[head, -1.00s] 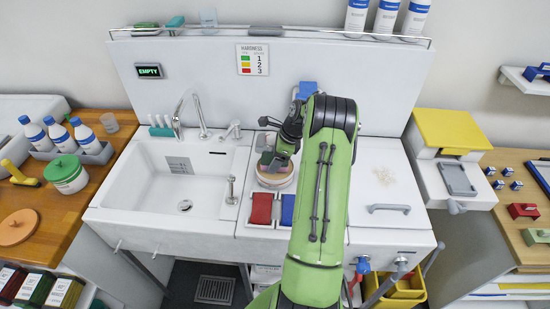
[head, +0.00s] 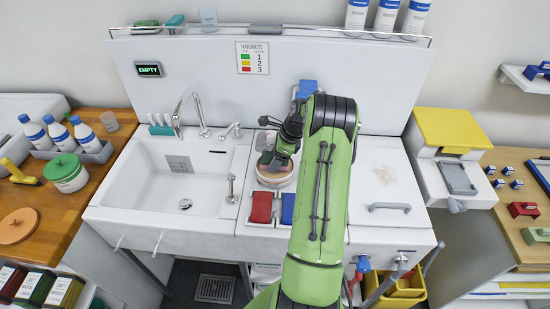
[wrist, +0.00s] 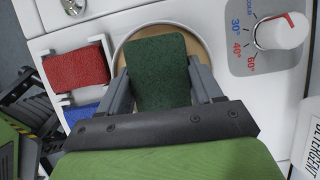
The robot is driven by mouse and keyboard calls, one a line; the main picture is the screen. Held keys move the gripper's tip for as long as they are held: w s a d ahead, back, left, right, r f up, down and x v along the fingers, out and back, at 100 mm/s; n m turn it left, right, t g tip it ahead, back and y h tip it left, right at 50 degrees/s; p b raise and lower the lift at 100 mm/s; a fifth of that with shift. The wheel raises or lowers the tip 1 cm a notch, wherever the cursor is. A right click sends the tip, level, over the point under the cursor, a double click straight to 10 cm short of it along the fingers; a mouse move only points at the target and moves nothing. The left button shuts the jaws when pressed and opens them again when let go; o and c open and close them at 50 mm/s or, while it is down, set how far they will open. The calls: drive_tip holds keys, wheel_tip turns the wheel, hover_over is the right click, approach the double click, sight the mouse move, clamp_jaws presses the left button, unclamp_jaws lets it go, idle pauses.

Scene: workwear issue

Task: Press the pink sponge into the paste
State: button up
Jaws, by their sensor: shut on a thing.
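I see no pink sponge. My gripper (wrist: 160,88) is shut on a dark green sponge (wrist: 158,70), gripped by its two sides. In the wrist view the sponge lies over a round tub (wrist: 119,60) with a tan surface inside, which I take to be the paste. The sponge covers most of the tub's opening, and I cannot tell whether it touches the paste. In the head view my gripper (head: 277,158) is low over the tub (head: 274,181), on the counter right of the sink. The arm hides part of it.
A red pad (head: 261,207) and a blue pad (head: 288,208) sit in holders in front of the tub. The sink (head: 185,190) is to the left. A temperature knob (wrist: 281,31) and a detergent bottle (wrist: 309,145) are close right of my gripper in the wrist view.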

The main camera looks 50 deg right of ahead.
drive_tip(key=shift+f, duration=0.45)
idle(1.5)
wheel_tip(320, 180, up, 8)
drive_tip(key=p, duration=0.7)
drive_tip(key=shift+f, duration=0.35)
drive_tip(key=shift+f, duration=0.1)
